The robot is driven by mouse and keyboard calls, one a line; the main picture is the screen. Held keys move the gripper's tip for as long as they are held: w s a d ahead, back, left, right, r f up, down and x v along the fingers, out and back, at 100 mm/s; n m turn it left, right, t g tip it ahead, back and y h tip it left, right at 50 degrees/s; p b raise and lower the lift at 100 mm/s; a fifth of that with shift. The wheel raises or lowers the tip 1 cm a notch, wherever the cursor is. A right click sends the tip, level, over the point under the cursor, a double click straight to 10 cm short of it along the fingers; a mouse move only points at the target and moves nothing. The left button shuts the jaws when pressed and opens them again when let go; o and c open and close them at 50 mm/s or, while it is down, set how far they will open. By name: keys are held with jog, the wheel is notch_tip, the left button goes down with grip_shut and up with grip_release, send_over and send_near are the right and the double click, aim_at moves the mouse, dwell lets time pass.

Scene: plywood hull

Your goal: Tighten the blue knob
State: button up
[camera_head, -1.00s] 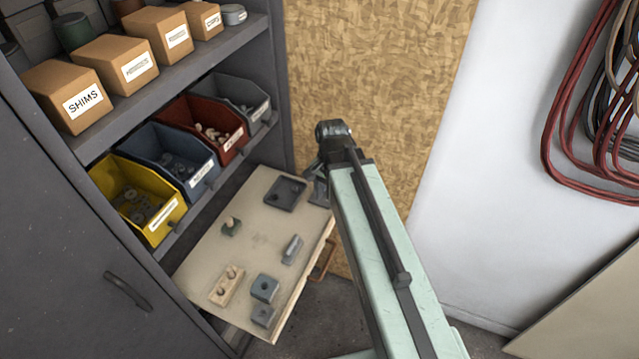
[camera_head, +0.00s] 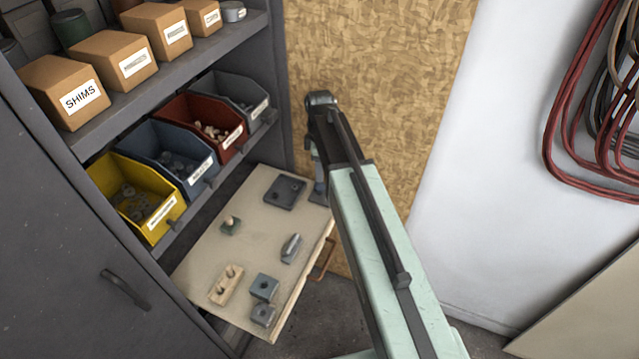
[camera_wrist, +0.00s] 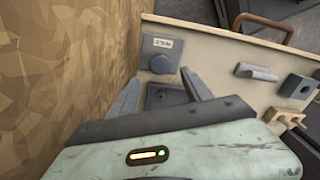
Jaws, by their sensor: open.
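The blue knob (camera_wrist: 165,63) is a round blue-grey cap on a grey plate with a small label, at the corner of the pull-out board (camera_wrist: 213,60) in the wrist view. My gripper (camera_wrist: 163,84) is open, its two grey fingers spread either side of a line toward the knob. The knob lies just beyond the fingertips and nothing is between them but a dark square plate (camera_wrist: 155,100) lower down. I cannot tell the height gap. In the head view my arm largely hides the knob's corner.
Bins, including a yellow one (camera_head: 160,222), stand on the shelf at left. A chipboard panel (camera_head: 385,90) stands close behind the arm.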

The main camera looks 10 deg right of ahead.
aim_at(319, 186)
notch_tip(319, 186, down, 8)
jog(key=b, duration=0.7)
jog(key=shift+r, duration=0.35)
jog(key=shift+c, duration=0.4)
grip_shut()
jog(key=shift+m, duration=0.4)
